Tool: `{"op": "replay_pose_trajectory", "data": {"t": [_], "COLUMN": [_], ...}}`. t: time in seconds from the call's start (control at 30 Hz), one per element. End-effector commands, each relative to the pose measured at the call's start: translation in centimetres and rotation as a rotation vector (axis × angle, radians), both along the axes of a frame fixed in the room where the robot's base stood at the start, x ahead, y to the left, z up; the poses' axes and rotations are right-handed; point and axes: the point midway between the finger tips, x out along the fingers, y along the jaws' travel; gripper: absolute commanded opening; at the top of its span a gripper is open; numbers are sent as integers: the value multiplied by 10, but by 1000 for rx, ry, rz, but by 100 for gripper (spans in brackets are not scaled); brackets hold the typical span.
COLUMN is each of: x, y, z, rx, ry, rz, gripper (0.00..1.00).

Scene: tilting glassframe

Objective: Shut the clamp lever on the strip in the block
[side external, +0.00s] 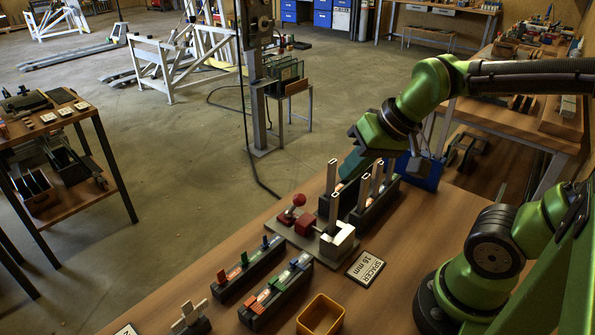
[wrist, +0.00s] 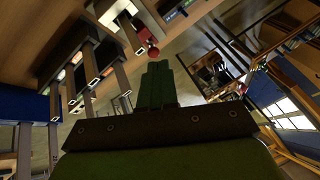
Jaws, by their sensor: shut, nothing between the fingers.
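The clamp fixture has a grey baseplate (side external: 313,243) near the table's edge. A white block (side external: 339,239) stands at its right end with a light strip (side external: 334,212) upright in it. A red block (side external: 305,226) sits left of it. The clamp lever's red ball knob (side external: 298,200) stands up left of the blocks; I cannot tell its exact angle. The knob also shows in the wrist view (wrist: 153,53), just beyond my fingertips. My gripper (side external: 350,166) is shut and empty, above and behind the fixture, apart from the knob. Its green fingers fill the middle of the wrist view (wrist: 156,83).
A dark rack (side external: 376,208) with several upright strips stands right behind the fixture, close to my gripper. Two dark holders (side external: 248,275) with coloured pieces, a yellow tray (side external: 321,315) and a spacer sign (side external: 366,269) lie in front. A blue bin (side external: 428,176) stands behind.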

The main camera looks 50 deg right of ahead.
Motion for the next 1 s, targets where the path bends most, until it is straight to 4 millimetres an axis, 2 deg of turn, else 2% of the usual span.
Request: {"op": "replay_pose_trajectory", "data": {"t": [0.1, 0.3, 0.5, 0.7, 1.0], "x": [21, 50, 64, 65, 65], "y": [-9, -23, -29, -30, -29], "z": [-17, -37, -38, -36, -36], "rx": [65, 188, 281, 329, 333], "ry": [118, 249, 274, 276, 277], "rz": [-178, -557, -814, -916, -923], "gripper": [0, 0, 0, 0, 0]}}
